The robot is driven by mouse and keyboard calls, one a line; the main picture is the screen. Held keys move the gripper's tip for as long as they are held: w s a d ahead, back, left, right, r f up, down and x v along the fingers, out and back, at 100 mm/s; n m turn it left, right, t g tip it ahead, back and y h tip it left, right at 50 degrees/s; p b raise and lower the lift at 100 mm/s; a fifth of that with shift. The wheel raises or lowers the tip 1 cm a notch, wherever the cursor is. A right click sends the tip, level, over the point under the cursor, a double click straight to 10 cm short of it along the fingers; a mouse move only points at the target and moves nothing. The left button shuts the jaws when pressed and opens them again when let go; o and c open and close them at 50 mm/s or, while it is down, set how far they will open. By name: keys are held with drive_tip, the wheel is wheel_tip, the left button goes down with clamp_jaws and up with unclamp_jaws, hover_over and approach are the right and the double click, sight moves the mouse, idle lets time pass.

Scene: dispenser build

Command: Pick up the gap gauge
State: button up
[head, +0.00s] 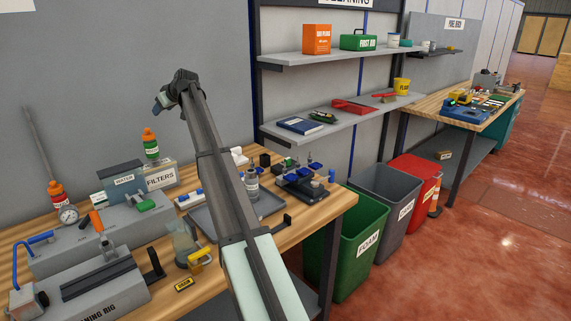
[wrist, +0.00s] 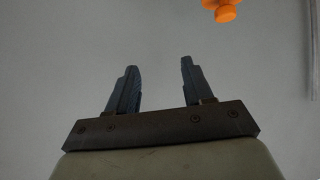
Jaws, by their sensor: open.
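My gripper (wrist: 159,68) is open in the wrist view, with two dark fingers apart and nothing between them. In the head view my gripper (head: 160,102) is raised above the bench, in front of the grey wall. I cannot pick out the gap gauge for certain among the small bench items. A small yellow labelled piece (head: 184,284) lies near the front edge of the bench, but its label is too small to read. My arm crosses the middle of the bench and hides part of it.
The wooden bench (head: 314,222) holds a cleaning rig (head: 95,285), a filters box (head: 160,177), a grey tray (head: 204,222) and orange-capped bottles, one upright at the back (head: 151,143). An orange cap (wrist: 226,14) shows in the wrist view. Bins (head: 352,245) stand right of the bench.

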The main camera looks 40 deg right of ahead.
drive_tip(key=s+d+f+n+g+h, duration=0.1)
drive_tip(key=s+d+f+n+g, duration=0.15)
drive_tip(key=d, duration=0.45)
drive_tip(key=s+d+f+n+g, duration=0.1)
drive_tip(key=s+d+f+n, duration=0.15)
drive_tip(key=d, duration=0.45)
drive_tip(key=n+g+h, duration=0.1)
drive_tip(key=n+g, duration=0.6)
drive_tip(key=n, duration=0.2)
hover_over(288, 158)
wheel_tip(288, 158, down, 8)
wheel_tip(288, 158, down, 13)
drive_tip(key=shift+s+a+r, duration=0.1)
drive_tip(key=shift+a+r, duration=0.05)
drive_tip(key=shift+c, duration=0.4)
clamp_jaws()
